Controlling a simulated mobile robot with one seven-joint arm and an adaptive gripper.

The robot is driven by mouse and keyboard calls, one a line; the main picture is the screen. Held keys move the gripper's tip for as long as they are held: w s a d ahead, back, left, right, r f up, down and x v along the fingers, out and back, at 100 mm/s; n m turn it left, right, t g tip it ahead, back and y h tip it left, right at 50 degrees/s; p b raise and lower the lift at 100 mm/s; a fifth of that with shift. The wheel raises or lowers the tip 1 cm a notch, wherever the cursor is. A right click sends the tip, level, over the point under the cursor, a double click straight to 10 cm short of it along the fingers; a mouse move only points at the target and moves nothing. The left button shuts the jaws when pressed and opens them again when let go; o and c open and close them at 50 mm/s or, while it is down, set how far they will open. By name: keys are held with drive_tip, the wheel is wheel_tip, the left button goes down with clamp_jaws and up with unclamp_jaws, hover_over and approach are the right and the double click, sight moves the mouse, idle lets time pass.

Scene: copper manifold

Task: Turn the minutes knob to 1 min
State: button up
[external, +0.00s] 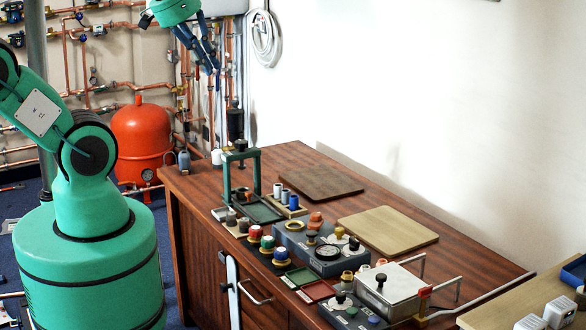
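A blue-grey control box (294,240) stands on the wooden workbench, with a round dark dial (328,253) and small knobs on its top. A dark knob (312,237) sits behind the dial, and a black knob with a pale base (354,243) is to its right. Labels are too small to read, so I cannot tell which is the minutes knob or where it points. My gripper (206,66) hangs in the air beyond the far left end of the bench, well away from the box. It looks empty, but its finger opening is unclear.
A green press frame (241,172) stands left of the box. Coloured caps (255,232) line the front. A metal-lidded box (390,287) with raised rails stands to the right. Two flat boards (388,230) lie behind. A red tank (142,140) and copper pipes are beyond the bench.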

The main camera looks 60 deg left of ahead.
drive_tip(key=o, duration=0.4)
drive_tip(key=shift+w, duration=0.1)
drive_tip(key=shift+o, duration=0.6)
drive_tip(key=shift+w+d+f, duration=0.1)
drive_tip(key=shift+w+d, duration=0.05)
drive_tip(key=shift+w, duration=0.05)
drive_tip(key=n+g, duration=0.2)
drive_tip(key=g, duration=0.4)
hover_over(341, 292)
wheel_tip(341, 292, down, 36)
drive_tip(key=shift+s+d+f, duration=0.1)
drive_tip(key=shift+f, duration=0.1)
wheel_tip(341, 292, down, 14)
drive_tip(key=b, duration=0.2)
drive_tip(key=shift+r+b, duration=0.25)
drive_tip(key=shift+b, duration=0.15)
